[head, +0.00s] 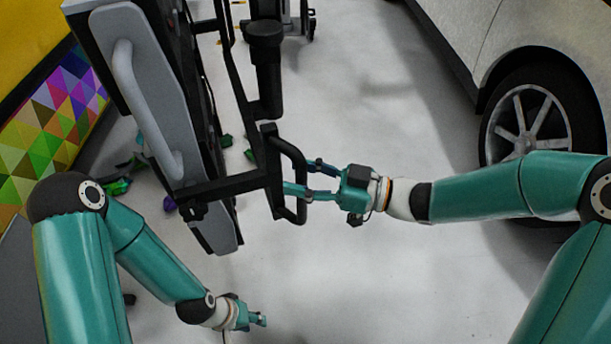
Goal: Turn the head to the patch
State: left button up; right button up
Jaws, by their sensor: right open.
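A surface with a multicoloured triangle pattern (45,125) is at the left edge, below a yellow area; I cannot tell whether it is the patch. My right gripper (299,177) is open, with its two fingers at the black loop handle (301,205) of an upright frame; I cannot tell whether they touch it. My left gripper (262,320) is low over the floor at the bottom, apart from other things; it is too small and side-on to show whether it is open.
A tall grey panel with a long handle (135,95) and the black frame (235,185) stand left of centre. A white car with a dark wheel (528,120) is at the right. Colourful scraps (120,186) lie on the floor at the left. The middle floor is clear.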

grip_shut()
dwell(0.3)
jog(key=shift+a, duration=0.1)
jog(key=a, duration=0.3)
jog(key=shift+s, duration=0.25)
grip_release()
